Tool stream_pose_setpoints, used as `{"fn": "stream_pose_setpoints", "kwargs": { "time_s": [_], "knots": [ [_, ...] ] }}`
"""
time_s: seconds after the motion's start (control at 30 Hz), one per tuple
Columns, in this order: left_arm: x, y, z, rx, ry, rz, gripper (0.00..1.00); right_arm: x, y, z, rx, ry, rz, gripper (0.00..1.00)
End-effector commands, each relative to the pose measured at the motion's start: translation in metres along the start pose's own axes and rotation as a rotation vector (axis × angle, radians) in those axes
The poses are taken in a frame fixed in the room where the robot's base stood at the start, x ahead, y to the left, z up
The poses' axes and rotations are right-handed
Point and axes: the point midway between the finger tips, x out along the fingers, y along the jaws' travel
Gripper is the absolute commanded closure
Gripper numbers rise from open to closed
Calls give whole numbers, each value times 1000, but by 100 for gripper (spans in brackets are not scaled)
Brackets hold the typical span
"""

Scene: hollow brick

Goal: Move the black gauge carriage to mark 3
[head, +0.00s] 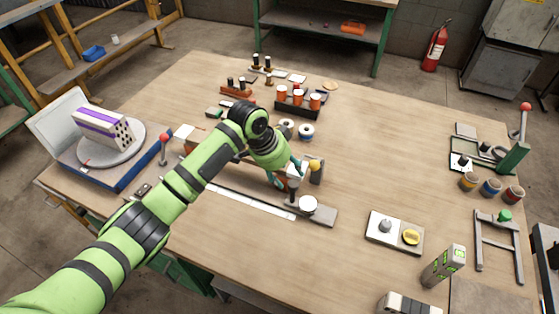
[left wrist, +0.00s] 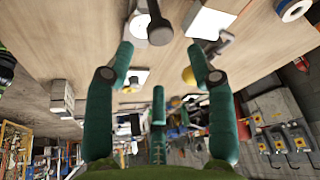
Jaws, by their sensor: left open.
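A long white scale strip (head: 250,201) lies on the bench, running from left to lower right; its marks are too small to read. A dark upright post (head: 292,190) stands near its right end and may be the black gauge carriage; I cannot tell for sure. My left gripper (head: 287,172) is directly above and around this area, with teal fingers apart. In the left wrist view, a dark round knob (left wrist: 160,32) on a shaft shows beyond and between the open fingertips of the left gripper (left wrist: 162,62). Contact is not visible. My right gripper is not in view.
A yellow ball on a grey post (head: 315,168) stands close right of the gripper. A white round piece (head: 308,204) sits on a grey plate below it. A blue turntable base (head: 120,178) is at left. A white plate with knobs (head: 395,233) lies right.

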Motion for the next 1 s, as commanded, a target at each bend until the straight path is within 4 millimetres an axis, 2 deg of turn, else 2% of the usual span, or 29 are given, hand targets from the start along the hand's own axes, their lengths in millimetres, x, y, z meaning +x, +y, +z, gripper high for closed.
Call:
{"fn": "stream_pose_setpoints", "kwargs": {
  "time_s": [0.1,0.33,0.53,1.0],
  "knots": [
    [-26,0,0,1,1,-1,44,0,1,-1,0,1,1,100],
    [-56,0,-1,1,0,0,44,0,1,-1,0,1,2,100],
    [-62,1,-1,0,-1,2,44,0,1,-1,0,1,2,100],
    [-57,5,1,-6,2,5,44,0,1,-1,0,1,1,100]
  ]
}}
